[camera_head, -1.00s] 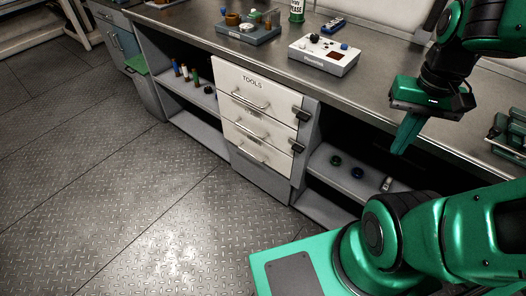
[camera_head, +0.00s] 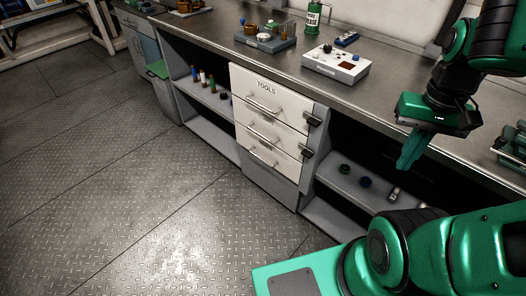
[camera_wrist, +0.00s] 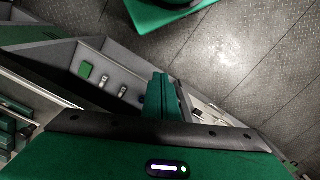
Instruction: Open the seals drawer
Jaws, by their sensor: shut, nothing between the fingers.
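A white drawer unit stands under the bench in the head view. Its top drawer (camera_head: 270,97) is marked TOOLS. A middle drawer (camera_head: 268,131) and a bottom drawer (camera_head: 262,157) lie below it, and I can read no label on them, so I cannot tell which is the seals drawer. Each has a bar handle and all look closed. Dark latch-like pieces (camera_head: 312,119) sit at the right edge of the drawers. My gripper (camera_head: 405,162) is shut and empty, pointing down, to the right of the drawers and apart from them. It also shows in the wrist view (camera_wrist: 161,88).
The steel bench top (camera_head: 385,105) holds a white control box (camera_head: 336,65), a grey tray (camera_head: 265,42) and a green bottle (camera_head: 312,18). Open shelves flank the drawers; the right shelf (camera_head: 345,181) holds small parts. The floor (camera_head: 120,190) before the drawers is clear.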

